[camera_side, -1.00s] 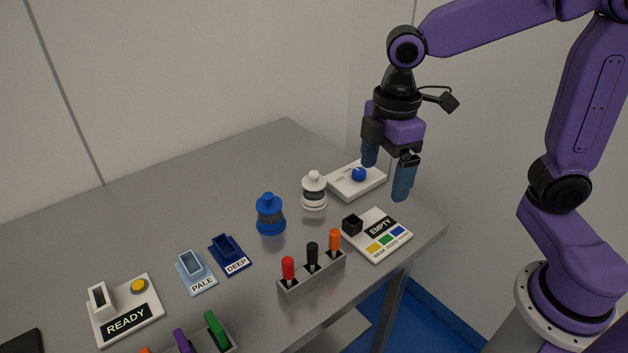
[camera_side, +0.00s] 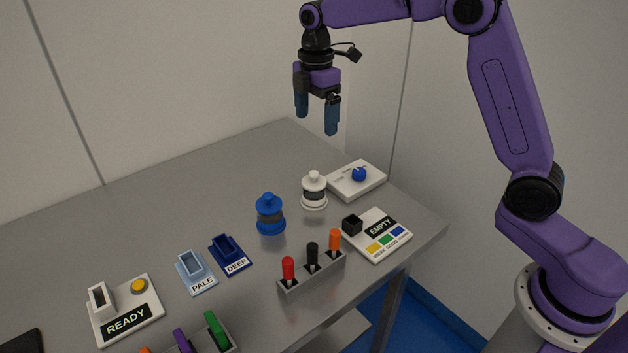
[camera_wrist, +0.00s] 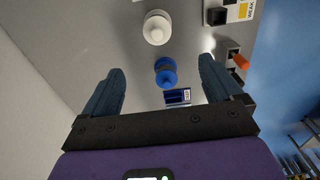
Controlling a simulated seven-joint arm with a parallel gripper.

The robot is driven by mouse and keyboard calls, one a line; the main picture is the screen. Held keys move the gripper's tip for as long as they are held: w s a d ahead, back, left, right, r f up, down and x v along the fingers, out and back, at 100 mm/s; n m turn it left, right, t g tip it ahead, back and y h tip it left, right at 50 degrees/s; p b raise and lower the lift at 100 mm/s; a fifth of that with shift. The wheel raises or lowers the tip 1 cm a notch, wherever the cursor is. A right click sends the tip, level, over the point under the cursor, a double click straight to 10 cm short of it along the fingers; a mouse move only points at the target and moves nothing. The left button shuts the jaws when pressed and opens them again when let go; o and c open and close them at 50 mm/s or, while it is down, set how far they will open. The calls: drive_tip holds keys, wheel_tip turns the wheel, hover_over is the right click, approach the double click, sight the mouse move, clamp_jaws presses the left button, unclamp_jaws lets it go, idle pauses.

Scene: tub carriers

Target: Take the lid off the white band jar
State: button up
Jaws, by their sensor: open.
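The white jar (camera_side: 313,190), with a dark band around its body and a knobbed white lid (camera_side: 313,177) on top, stands upright on the table. It also shows from above in the wrist view (camera_wrist: 156,28). A blue jar (camera_side: 269,214) of like shape, also with a dark band, stands to its left and shows in the wrist view (camera_wrist: 165,71). My gripper (camera_side: 316,116) is open and empty, high above the table over the jars' far side. In the wrist view its blue fingers (camera_wrist: 160,88) are spread wide, and the blue jar appears between them.
A white box with a blue knob (camera_side: 357,180) sits just right of the white jar. An EMPTY panel (camera_side: 377,235) and a grey rack of pegs (camera_side: 312,276) lie in front. PALE (camera_side: 197,272) and DEEP (camera_side: 231,255) trays stand left. The back of the table is clear.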

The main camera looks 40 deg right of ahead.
hover_over(314, 173)
drive_tip(key=f, duration=0.9)
drive_tip(key=shift+s+d+f, duration=0.1)
drive_tip(key=shift+s+f, duration=0.1)
drive_tip(key=shift+s, duration=0.1)
drive_tip(key=shift+w+f, duration=0.2)
drive_tip(key=shift+f, duration=1.5)
drive_tip(key=shift+w+f, duration=0.15)
drive_tip(key=shift+f, duration=1.5)
drive_tip(key=c, duration=1.1)
